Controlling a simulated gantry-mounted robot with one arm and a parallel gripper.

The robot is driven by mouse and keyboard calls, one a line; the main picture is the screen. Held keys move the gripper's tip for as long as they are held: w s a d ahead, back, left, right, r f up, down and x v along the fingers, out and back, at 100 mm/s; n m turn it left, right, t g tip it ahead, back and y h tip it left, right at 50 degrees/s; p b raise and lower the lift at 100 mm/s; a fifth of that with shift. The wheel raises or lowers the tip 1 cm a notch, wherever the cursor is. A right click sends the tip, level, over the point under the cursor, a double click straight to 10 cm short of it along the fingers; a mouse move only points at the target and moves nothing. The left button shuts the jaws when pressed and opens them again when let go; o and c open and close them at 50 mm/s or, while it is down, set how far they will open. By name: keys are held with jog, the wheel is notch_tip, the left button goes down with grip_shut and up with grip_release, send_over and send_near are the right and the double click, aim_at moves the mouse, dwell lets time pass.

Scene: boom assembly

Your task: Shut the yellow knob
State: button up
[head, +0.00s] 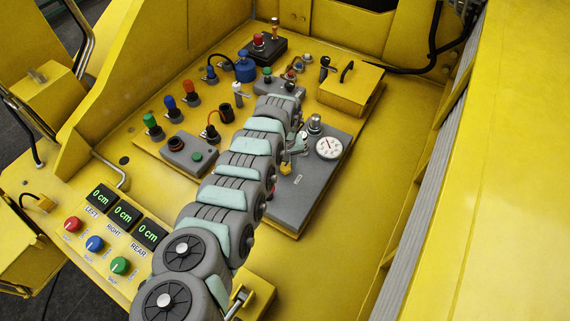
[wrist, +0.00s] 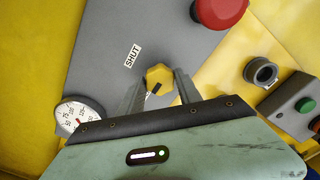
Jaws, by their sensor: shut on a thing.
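The yellow knob (wrist: 159,78) sits on the grey panel (wrist: 125,25) in the wrist view, with a dark pointer mark on it. A "SHUT" label (wrist: 132,56) is on the panel to its upper left, and the pointer is directed down and left, away from the label. My gripper (wrist: 161,84) has its two fingers on either side of the knob, shut on it. In the head view the knob (head: 286,168) is partly hidden beside my arm's end on the grey panel (head: 292,205).
A white dial gauge (head: 329,147) is right of the gripper. A red button (wrist: 220,8) is close to the knob in the wrist view. A yellow box (head: 350,88) with a handle stands behind. Coloured knobs (head: 171,103) are left of my arm.

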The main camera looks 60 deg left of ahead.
grip_shut()
jog(key=shift+m, duration=0.3)
jog(key=m+p, duration=0.1)
jog(key=m, duration=0.1)
jog(key=shift+r+m+p, duration=0.1)
jog(key=shift+m+p, duration=0.2)
jog(key=shift+p, duration=0.05)
jog(key=m, duration=0.2)
jog(key=shift+d+m, duration=0.1)
jog(key=shift+m, duration=0.3)
jog(key=m, duration=0.2)
jog(key=shift+m, duration=0.3)
jog(key=m, duration=0.4)
jog(key=shift+f+m, duration=0.2)
jog(key=shift+m, duration=0.1)
jog(key=m+b, duration=0.1)
jog(key=m, duration=0.3)
jog(key=shift+m+b, duration=0.3)
